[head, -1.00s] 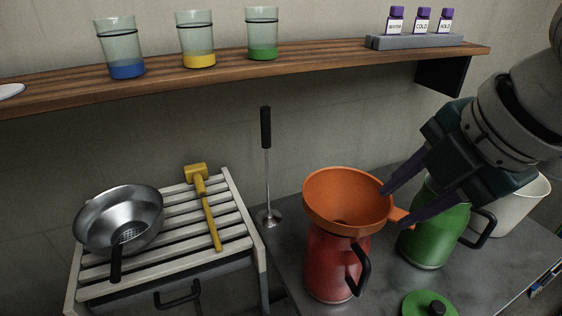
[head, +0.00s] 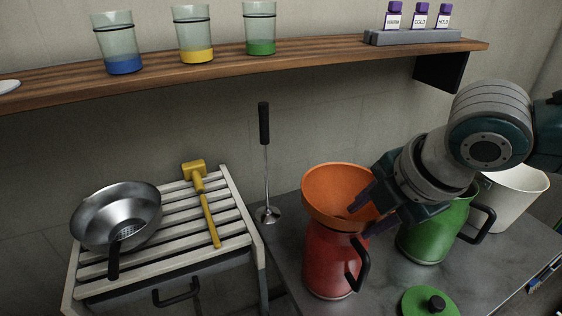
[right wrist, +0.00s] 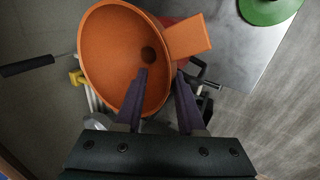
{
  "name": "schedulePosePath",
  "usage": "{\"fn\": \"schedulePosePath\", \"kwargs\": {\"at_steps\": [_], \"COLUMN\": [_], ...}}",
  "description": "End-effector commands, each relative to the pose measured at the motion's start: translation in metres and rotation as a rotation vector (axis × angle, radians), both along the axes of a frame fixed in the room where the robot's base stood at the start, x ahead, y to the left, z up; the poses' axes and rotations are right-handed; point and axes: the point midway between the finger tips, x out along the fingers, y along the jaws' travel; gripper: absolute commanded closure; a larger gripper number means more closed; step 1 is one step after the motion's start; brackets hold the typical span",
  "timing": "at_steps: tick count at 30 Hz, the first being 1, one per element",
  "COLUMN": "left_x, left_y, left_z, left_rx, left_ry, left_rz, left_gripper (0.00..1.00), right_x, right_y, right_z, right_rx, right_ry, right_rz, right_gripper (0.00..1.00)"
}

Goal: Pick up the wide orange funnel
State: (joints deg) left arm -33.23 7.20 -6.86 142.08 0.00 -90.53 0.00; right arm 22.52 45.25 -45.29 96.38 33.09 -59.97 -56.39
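The wide orange funnel (head: 325,183) sits upright in the mouth of the red jug (head: 328,262). In the right wrist view, the funnel (right wrist: 112,55) shows its bowl, dark hole and flat side tab. My right gripper (head: 357,223) is at the funnel's right side, fingers apart. In the right wrist view, the gripper (right wrist: 161,72) has one finger over the inside of the bowl and the other outside the rim, close to the tab. I cannot tell whether either finger touches the funnel. My left gripper is not in view.
A green jug (head: 425,241) and a white bucket (head: 515,198) stand right of the red jug. A green lid (head: 428,303) lies in front. A slatted rack (head: 150,255) at left holds a metal strainer (head: 115,215) and a yellow mallet (head: 207,205). A wooden shelf (head: 220,66) runs above.

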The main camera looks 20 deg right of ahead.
Motion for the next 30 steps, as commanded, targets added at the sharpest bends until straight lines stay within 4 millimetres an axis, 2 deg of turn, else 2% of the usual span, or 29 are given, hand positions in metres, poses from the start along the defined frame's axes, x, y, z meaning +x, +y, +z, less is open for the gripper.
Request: {"fn": "schedulePosePath", "kwargs": {"at_steps": [3, 13, 30], "left_x": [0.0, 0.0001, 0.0], "left_y": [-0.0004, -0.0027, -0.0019], "left_z": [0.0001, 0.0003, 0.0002], "left_rx": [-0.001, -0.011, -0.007], "left_ry": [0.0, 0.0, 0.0], "left_rz": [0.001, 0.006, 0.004], "left_gripper": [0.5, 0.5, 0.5], "right_x": [-0.0001, -0.0001, -0.0003], "right_y": [0.0001, 0.0, 0.0001], "right_z": [0.0003, 0.0005, 0.0004], "right_rx": [0.0, 0.0, 0.0], "right_ry": [0.0, 0.0, 0.0], "right_rz": [0.0, -0.001, -0.001], "right_gripper": [0.64, 1.0, 1.0]}}
